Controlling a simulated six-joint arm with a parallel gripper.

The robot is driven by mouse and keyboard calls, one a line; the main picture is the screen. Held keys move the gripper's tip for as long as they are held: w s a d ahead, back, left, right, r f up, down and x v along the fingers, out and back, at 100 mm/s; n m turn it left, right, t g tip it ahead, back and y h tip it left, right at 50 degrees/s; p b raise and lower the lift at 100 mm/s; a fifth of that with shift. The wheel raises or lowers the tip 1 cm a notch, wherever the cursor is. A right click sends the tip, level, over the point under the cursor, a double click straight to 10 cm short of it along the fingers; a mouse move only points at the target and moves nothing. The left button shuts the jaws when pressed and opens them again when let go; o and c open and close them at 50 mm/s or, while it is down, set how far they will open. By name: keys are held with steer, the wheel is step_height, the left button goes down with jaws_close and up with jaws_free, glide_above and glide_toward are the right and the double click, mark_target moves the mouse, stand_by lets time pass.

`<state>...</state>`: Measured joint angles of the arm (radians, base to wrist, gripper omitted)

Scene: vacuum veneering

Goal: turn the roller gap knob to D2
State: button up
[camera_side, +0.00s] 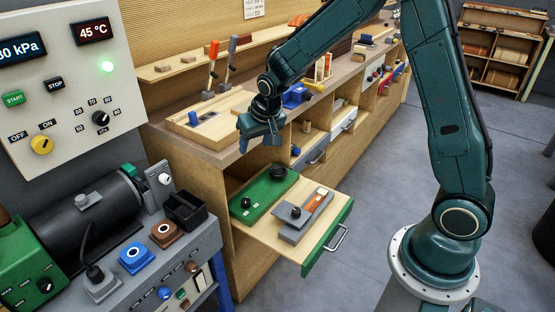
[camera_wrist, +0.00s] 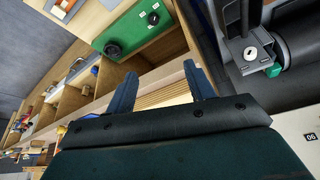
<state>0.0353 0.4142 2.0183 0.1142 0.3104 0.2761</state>
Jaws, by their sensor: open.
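My gripper (camera_side: 262,142) hangs above the front edge of the wooden workbench, empty. In the wrist view its two blue fingers (camera_wrist: 160,72) stand wide apart with nothing between them. A green plate (camera_side: 262,196) lies on the pulled-out drawer, below and apart from my gripper. It carries a large black knob (camera_side: 278,173) and a smaller black knob (camera_side: 245,202). The green plate also shows in the wrist view (camera_wrist: 128,35), with a large knob (camera_wrist: 112,48) and a smaller one (camera_wrist: 153,18). I cannot read D2 or tell which knob sets the roller gap.
A grey fixture (camera_side: 303,218) with a black knob sits beside the green plate on the drawer (camera_side: 318,254). A control panel (camera_side: 65,110) and a black cylindrical machine (camera_side: 105,210) stand at the left. Wooden blocks and tools crowd the workbench (camera_side: 225,153).

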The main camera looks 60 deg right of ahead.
steer(key=m, duration=0.1)
glide_toward(246, 201)
steer(key=shift+g+h, duration=0.3)
steer(key=shift+h, duration=0.1)
steer(key=v, duration=0.5)
steer(key=shift+w+a+r, duration=0.1)
steer(key=shift+w+a, duration=0.2)
steer(key=shift+w, duration=0.05)
steer(key=shift+x, duration=6.9)
steer(key=shift+a, duration=0.1)
steer(key=shift+c, duration=0.4)
steer(key=c, duration=0.9)
